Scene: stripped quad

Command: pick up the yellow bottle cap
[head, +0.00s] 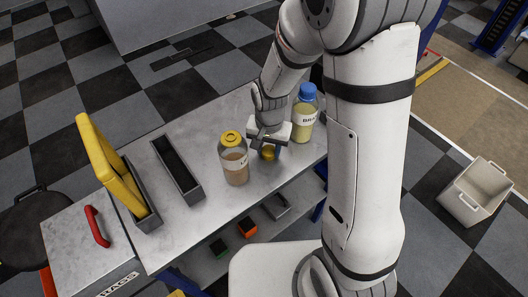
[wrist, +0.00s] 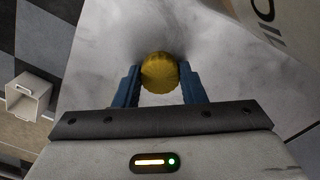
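The yellow bottle cap (wrist: 160,72) is round and ribbed and sits between the two blue fingers of my gripper (wrist: 160,80) in the wrist view. The fingers flank it with no clear gap on either side, so my gripper looks shut on it. In the head view the cap (head: 268,153) shows small and yellow under my gripper (head: 270,148), low over the metal bench (head: 215,205). I cannot tell whether the cap touches the bench top. The far finger is partly hidden in the head view.
A bottle with a yellow lid (head: 233,160) stands just left of my gripper. A blue-capped bottle (head: 304,115) stands close on the right. A dark narrow tray (head: 178,168) and a yellow object in a grey holder (head: 110,165) are further left. A pale crate (head: 474,190) is on the floor.

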